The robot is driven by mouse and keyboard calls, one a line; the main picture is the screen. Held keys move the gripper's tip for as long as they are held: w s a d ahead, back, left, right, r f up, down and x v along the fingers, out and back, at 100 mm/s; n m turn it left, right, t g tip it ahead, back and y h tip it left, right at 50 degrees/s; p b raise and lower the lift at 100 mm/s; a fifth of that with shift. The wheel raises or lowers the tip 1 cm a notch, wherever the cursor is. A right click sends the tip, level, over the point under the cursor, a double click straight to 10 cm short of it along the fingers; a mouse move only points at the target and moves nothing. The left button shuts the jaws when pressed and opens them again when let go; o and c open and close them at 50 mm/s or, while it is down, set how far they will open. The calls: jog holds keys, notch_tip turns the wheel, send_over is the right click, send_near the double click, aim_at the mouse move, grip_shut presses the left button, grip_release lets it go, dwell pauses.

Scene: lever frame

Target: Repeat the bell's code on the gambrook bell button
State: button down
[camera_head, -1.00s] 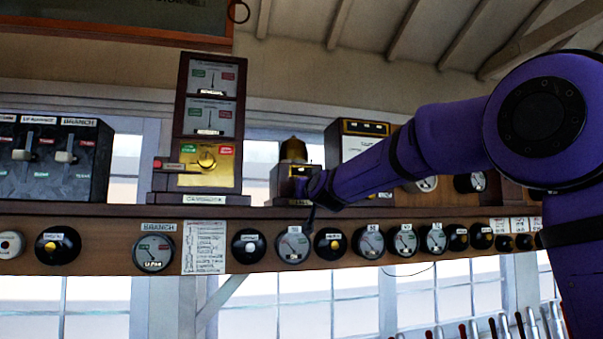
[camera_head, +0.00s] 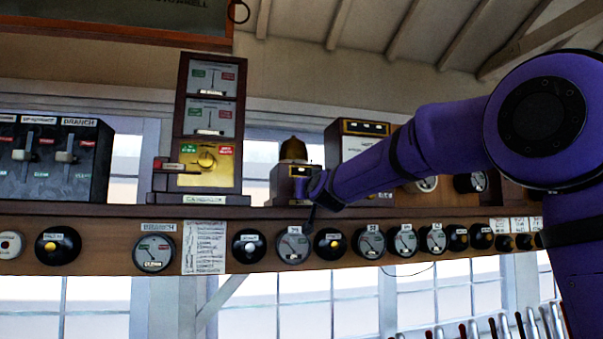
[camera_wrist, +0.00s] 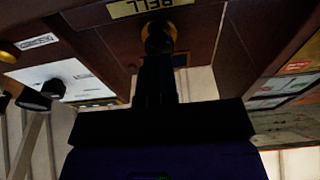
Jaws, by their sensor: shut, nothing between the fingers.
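A small dark wooden box with a dome bell on top (camera_head: 293,150) stands on the shelf, with a brass plate on its front. In the wrist view an upside-down plate reading BELL (camera_wrist: 155,7) is on a brown wooden face. A round, dark and yellowish button (camera_wrist: 159,36) sits beside that plate. My gripper (camera_head: 311,187) is in front of the box; its fingers (camera_wrist: 155,68) are shut and empty, in line with the button and overlapping its edge. I cannot tell whether they touch it. The name on the box is not readable.
A tall block instrument (camera_head: 208,120) with red and green dials stands left of the box, and a cream-fronted instrument (camera_head: 355,140) close on its right, partly behind my arm. Under the shelf edge (camera_head: 120,210) runs a row of gauges and round black push buttons (camera_head: 58,246).

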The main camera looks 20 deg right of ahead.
jog(key=shift+w, duration=0.15)
jog(key=shift+w, duration=0.65)
jog(key=shift+s, duration=0.8)
jog(key=shift+w, duration=0.25)
jog(key=shift+w, duration=0.5)
jog(key=shift+s, duration=0.7)
